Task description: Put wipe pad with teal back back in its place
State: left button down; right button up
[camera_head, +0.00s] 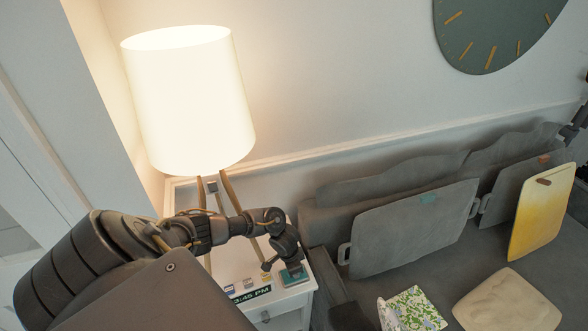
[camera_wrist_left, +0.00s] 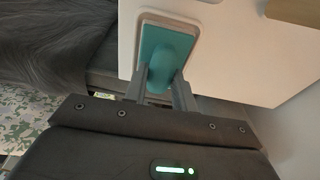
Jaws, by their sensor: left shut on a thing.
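The wipe pad with teal back (camera_head: 293,277) is at the right edge of the small white side table. In the left wrist view the wipe pad (camera_wrist_left: 152,42) shows a teal back and raised teal grip with a pale border around it. My left gripper (camera_head: 290,266) is shut on its raised teal part, one finger on each side, as the left wrist view (camera_wrist_left: 162,82) shows. The pad appears at the level of the white top; I cannot tell whether it touches. A dark jointed part at the right edge may be my right gripper (camera_head: 574,128); its fingers are unclear.
The white side table (camera_head: 290,301) holds a tripod lamp (camera_head: 190,100), a clock display (camera_head: 250,294) and several small items. A grey sofa (camera_head: 420,285) stands to the right with grey panels, a yellow board (camera_head: 541,211), a floral item (camera_head: 415,309) and a beige cushion-like piece (camera_head: 508,301).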

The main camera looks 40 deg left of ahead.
pick_arm(q)
jog(key=shift+f, duration=0.35)
jog(key=c, duration=1.1)
grip_release()
jog(key=shift+o, duration=0.2)
notch_tip(320, 180, up, 11)
jog(key=s+p, duration=0.1)
jog(key=shift+s+a+f, duration=0.15)
jog(key=shift+s+a, duration=0.15)
jog(key=shift+a, duration=0.05)
